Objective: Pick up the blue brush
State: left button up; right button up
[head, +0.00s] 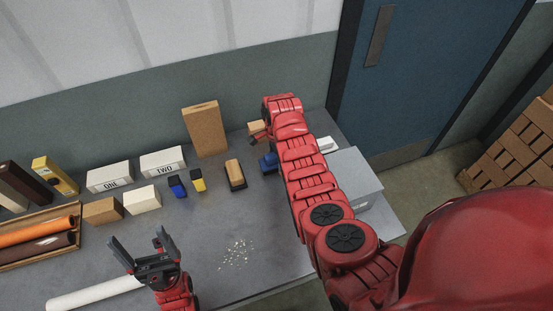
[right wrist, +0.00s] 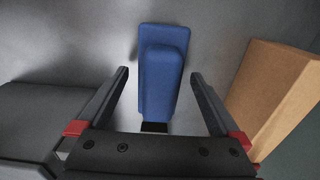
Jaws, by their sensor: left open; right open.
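The blue brush (head: 268,163) lies on the grey table, partly hidden behind my right arm in the head view. In the right wrist view the blue brush (right wrist: 162,80) is long and stepped, with a dark part at its near end. My right gripper (right wrist: 160,76) is open, with one finger on each side of the brush and a gap on both sides. Its fingers are hidden by the arm in the head view. My left gripper (head: 138,239) is open and empty above the front of the table, far left of the brush.
A tan block (right wrist: 272,100) is close to my right gripper's right finger. A grey box (head: 355,178) stands right of my right arm. A tall cork-coloured block (head: 205,129) and a tan-and-dark brush-like block (head: 235,175) stand left of it. White crumbs (head: 236,255) lie on the front table.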

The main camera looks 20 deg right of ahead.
jog(key=shift+f, duration=0.65)
jog(key=c, duration=1.6)
